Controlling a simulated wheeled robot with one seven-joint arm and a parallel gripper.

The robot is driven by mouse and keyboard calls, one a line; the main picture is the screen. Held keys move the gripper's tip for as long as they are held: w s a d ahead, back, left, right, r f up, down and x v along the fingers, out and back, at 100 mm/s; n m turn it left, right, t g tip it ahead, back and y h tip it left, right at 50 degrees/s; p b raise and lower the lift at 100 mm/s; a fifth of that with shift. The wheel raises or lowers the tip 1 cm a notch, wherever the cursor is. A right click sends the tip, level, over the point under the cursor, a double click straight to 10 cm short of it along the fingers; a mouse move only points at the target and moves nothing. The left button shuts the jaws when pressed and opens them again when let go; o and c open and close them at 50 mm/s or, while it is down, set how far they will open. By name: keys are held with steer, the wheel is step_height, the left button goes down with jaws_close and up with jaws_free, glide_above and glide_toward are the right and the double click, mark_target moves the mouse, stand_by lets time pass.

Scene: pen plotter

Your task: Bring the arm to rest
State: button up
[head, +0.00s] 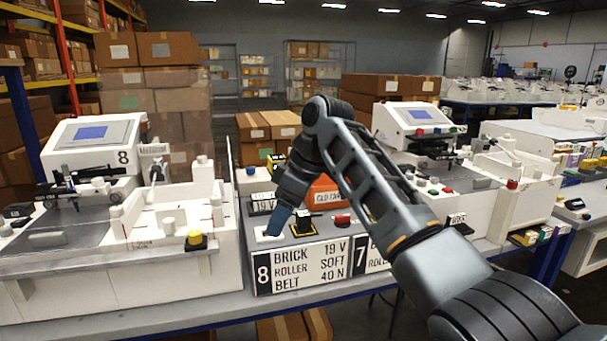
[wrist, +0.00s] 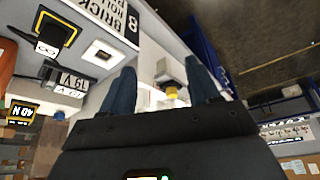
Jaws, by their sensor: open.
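My arm (head: 365,165) reaches from the lower right up to a bent elbow and then down to the left, over the bench between two white machines. My gripper (head: 277,222) points down, close above the grey top of the box labelled 8; I cannot tell whether it touches. In the wrist view my gripper (wrist: 160,66) has its two blue fingers spread apart. Nothing is held between them. A yellow knob (wrist: 172,92) shows farther off in the gap between the fingers.
The white machine 8 (head: 95,147) stands left, its yellow knob (head: 195,239) in front. The label box 8 (head: 310,266) carries a black-and-yellow block (head: 303,224) and a red button (head: 342,220). An orange bin (head: 325,193) sits behind. Another white machine (head: 415,122) stands right.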

steer(key=s+d+f+m+t+y, duration=0.15)
steer(key=s+f, duration=0.25)
steer(key=f, duration=0.7)
steer(key=s+a+f+m+t, duration=0.1)
steer(key=s+f+m+t, duration=0.2)
steer(key=f, duration=0.8)
steer(key=s+d+f+m+t, duration=0.1)
steer(key=s+d+f+m, duration=0.3)
steer(key=s, duration=0.5)
steer(key=s+d+f+m+t, duration=0.2)
steer(key=s+d+f, duration=0.2)
steer(key=s+f, duration=0.4)
steer(key=s+d+r+m+t+h, duration=0.2)
steer(key=s+d, duration=0.3)
steer(key=s, duration=0.4)
steer(key=s+d+r+m+t+h, duration=0.1)
steer(key=s+d+r+h, duration=0.15)
steer(key=s+d, duration=0.45)
steer(key=s+d+r+m+t, duration=0.1)
steer(key=s+d+r, duration=0.1)
steer(key=s+r, duration=0.6)
steer(key=s+d+r+t+h, duration=0.1)
steer(key=s+d+r+t, duration=0.1)
steer(key=s+r, duration=0.7)
steer(key=shift+s+d+r+m+h, duration=0.15)
steer(key=shift+d+r+m+h, duration=0.2)
steer(key=shift+d, duration=0.2)
